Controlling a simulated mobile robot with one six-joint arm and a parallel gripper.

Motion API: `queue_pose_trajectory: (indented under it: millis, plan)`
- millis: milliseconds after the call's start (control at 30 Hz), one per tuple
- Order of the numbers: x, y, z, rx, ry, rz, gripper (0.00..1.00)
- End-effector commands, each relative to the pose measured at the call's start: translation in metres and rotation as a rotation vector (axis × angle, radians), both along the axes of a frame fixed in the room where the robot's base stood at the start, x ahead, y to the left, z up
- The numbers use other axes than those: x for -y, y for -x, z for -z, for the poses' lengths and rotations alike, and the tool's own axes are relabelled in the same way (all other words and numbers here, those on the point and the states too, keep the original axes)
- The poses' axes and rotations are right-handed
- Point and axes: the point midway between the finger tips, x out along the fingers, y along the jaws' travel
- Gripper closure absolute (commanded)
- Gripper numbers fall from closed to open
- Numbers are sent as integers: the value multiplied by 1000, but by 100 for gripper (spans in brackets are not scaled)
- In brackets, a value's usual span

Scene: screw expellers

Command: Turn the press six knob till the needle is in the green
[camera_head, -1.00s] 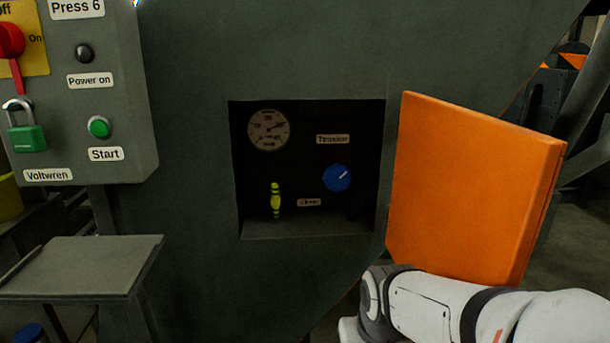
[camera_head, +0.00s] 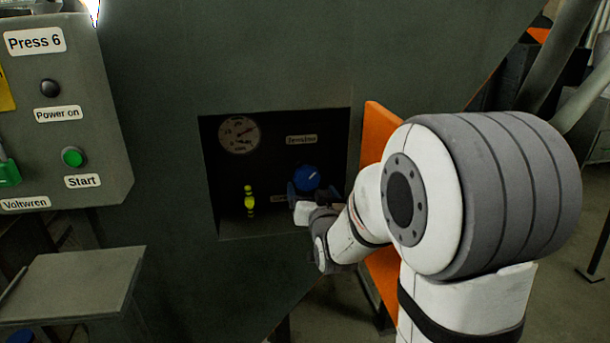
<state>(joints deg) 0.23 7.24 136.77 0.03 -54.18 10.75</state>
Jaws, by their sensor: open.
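The blue tension knob (camera_head: 306,178) sits inside a dark recess in the press, under a small label (camera_head: 301,140). The round gauge (camera_head: 239,134) is at the recess's upper left. Its dark needle points up and to the right; no green band can be made out on its face. My gripper (camera_head: 303,187) is open at the knob, its dark fingers on either side of its lower part. Whether the fingers touch the knob cannot be told. The wrist partly hides the recess's lower right.
A yellow-green lever (camera_head: 249,201) stands in the recess, left of the knob. An orange door (camera_head: 380,128) hangs open at the right, partly behind my arm. A grey control box (camera_head: 65,110) and a small shelf (camera_head: 80,275) are at the left.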

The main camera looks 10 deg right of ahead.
Motion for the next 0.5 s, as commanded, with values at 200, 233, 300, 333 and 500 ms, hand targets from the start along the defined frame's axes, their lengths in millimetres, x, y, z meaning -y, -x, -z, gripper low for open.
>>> queue_pose_trajectory:
  millis: [200,233,300,333,500]
  plan:
    - [0,-36,1,-3,0,-1,16]
    - [0,-40,1,-3,0,-1,16]
    - [0,-50,1,-2,1,-1,16]
    - [0,-54,0,-2,1,-1,16]
    - [-1,-66,0,-3,1,-2,16]
